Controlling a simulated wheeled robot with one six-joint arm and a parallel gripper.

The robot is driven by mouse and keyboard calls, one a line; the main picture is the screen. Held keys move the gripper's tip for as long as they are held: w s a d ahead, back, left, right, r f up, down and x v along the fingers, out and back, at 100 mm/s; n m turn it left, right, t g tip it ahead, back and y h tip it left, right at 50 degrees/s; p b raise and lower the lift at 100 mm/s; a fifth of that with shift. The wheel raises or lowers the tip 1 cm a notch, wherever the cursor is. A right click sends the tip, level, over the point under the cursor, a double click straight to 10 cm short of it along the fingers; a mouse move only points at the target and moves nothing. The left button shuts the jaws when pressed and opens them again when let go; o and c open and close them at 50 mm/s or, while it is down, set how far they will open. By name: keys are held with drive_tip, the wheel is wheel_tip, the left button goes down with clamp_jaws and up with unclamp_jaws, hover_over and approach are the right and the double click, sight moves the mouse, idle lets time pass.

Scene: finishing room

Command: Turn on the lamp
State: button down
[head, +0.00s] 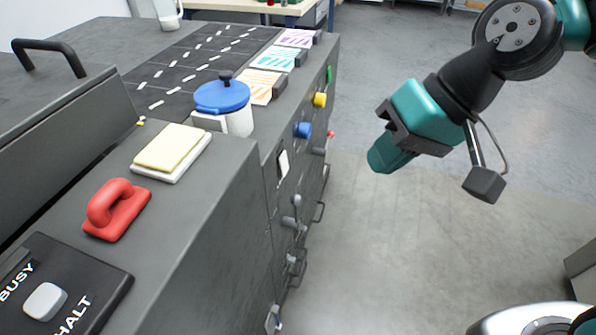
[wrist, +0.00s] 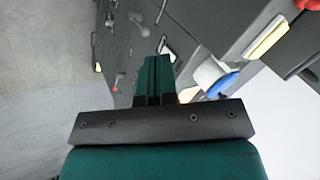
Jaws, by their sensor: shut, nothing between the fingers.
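I cannot make out a lamp for certain in either view. A white switch plate (head: 283,163) is on the front face of the dark grey bench; a white plate that looks like it shows in the wrist view (wrist: 167,47), just past my fingertips. A black box marked BUSY and HALT with a pale knob (head: 45,301) lies on the bench top at the lower left. My gripper (head: 382,160) is shut and empty, in the air to the right of the bench front and apart from it. Its teal fingers also show in the wrist view (wrist: 155,65).
The bench front carries a blue knob (head: 303,130), a yellow knob (head: 320,99) and several grey handles. On top are a red handle (head: 116,208), a yellow pad (head: 171,147) and a blue-lidded white pot (head: 222,96). The floor (head: 400,250) right of the bench is clear.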

sight(284, 164)
drive_tip(key=w+f+m+t+y+b, duration=0.1)
drive_tip(key=w+f+m+t+y, duration=0.1)
drive_tip(key=w+f+m, duration=0.5)
drive_tip(key=w+f, duration=0.1)
drive_tip(key=w, duration=0.2)
drive_tip(key=shift+w+a+f+b, duration=0.25)
drive_tip(key=shift+w+f+b, duration=0.1)
drive_tip(key=shift+b, duration=0.05)
drive_tip(key=shift+w+a+r+p+x, duration=0.15)
drive_tip(key=shift+a+r+x, duration=0.15)
drive_tip(key=shift+x, duration=1.9)
drive_tip(key=shift+w+a+r+p+x, duration=0.1)
drive_tip(key=shift+a+r+x, duration=0.25)
drive_tip(key=shift+x, duration=1.85)
drive_tip(key=shift+w+a+r+p+x, duration=0.15)
drive_tip(key=shift+a+r+x, duration=0.15)
drive_tip(key=shift+x, duration=1.85)
drive_tip(key=shift+a, duration=0.1)
